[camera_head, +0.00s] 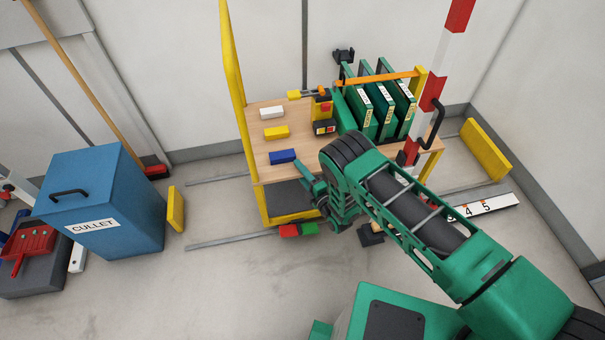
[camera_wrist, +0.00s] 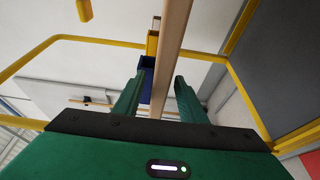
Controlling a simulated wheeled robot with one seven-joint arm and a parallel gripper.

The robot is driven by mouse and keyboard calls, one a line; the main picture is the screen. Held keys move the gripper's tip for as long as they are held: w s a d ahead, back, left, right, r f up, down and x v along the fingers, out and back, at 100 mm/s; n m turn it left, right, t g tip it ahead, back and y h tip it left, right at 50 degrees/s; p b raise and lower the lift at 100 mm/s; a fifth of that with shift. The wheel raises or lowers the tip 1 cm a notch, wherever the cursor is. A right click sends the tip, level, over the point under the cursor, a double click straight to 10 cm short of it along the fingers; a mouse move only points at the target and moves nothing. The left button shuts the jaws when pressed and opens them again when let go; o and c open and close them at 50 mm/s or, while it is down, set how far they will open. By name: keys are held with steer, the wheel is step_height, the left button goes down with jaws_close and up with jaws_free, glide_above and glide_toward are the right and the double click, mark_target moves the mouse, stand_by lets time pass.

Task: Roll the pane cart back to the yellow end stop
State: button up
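The pane cart (camera_head: 262,155) has a wooden deck and a yellow frame. It carries several upright green panes (camera_head: 361,112) under an orange bar. It stands between two yellow stops, one at the left (camera_head: 175,208) and one at the right (camera_head: 485,150), apart from both. My gripper (camera_head: 306,178) is at the deck's front edge. In the wrist view my gripper (camera_wrist: 158,98) has its two green fingers apart, with the wooden deck edge (camera_wrist: 172,45) running between them. I cannot tell whether they touch it. My arm hides part of the cart's right front.
Floor rails (camera_head: 225,240) run along the cart. White, yellow and blue blocks (camera_head: 283,156) lie on the deck. A blue cullet bin (camera_head: 105,200) stands left; a red-white pole (camera_head: 433,90) and numbered strip (camera_head: 485,207) are right.

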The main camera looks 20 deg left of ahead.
steer(key=shift+c, duration=0.7)
jaws_close()
steer(key=shift+f, duration=0.1)
stand_by(0.5)
